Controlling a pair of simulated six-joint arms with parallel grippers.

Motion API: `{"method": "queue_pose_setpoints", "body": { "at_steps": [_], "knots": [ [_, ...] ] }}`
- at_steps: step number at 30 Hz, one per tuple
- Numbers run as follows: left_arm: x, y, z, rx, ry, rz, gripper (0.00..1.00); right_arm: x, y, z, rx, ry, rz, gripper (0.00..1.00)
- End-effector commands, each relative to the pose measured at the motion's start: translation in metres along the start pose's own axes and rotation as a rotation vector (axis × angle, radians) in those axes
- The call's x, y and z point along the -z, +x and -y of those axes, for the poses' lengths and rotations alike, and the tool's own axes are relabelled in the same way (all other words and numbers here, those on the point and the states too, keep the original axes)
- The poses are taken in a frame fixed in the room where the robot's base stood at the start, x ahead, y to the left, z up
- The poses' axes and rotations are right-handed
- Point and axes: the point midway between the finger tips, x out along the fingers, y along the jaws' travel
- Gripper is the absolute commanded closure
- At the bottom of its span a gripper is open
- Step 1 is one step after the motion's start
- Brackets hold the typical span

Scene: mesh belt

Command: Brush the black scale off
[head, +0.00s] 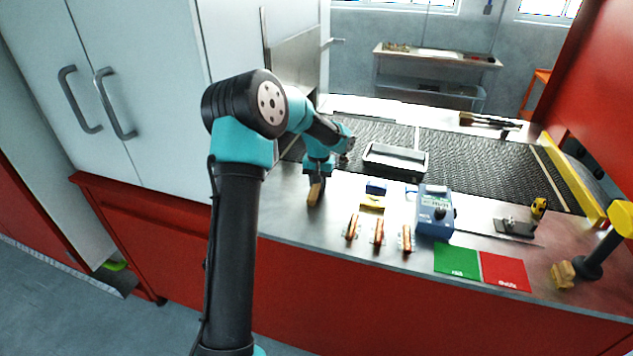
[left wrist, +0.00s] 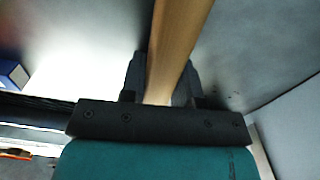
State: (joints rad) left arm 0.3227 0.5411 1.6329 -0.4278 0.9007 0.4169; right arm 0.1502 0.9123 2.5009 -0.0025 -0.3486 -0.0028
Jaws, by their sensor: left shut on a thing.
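My left gripper (head: 317,180) is shut on a wooden handle (head: 315,193), low over the steel bench just in front of the dark mesh belt (head: 465,160). In the left wrist view the pale wooden handle (left wrist: 178,40) runs up from between the dark fingers (left wrist: 165,85). Whether it ends in bristles is hidden. Three small parts with reddish strips lie in a row to the right of the gripper: left (head: 352,227), middle (head: 378,232) and right (head: 406,238). I cannot make out black scale on them. My right gripper is not in view.
A grey metal tray (head: 395,160) is on the belt. A blue meter (head: 435,212) stands right of the parts. A green card (head: 457,260) and a red card (head: 505,271) lie at the front. A yellow-topped black post (head: 590,267) stands at the right.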

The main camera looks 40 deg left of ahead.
Motion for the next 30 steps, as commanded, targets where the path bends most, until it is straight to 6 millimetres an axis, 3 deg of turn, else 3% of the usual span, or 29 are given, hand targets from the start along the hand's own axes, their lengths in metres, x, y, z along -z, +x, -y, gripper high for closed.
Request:
{"method": "queue_pose_setpoints", "body": {
  "at_steps": [21,30],
  "knots": [
    [0.011,0.004,0.0,0.0,0.0,0.001,0.89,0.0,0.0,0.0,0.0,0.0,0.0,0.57],
    [0.012,0.003,0.018,0.001,-0.002,0.002,0.89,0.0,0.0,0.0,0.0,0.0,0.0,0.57]
  ]
}}
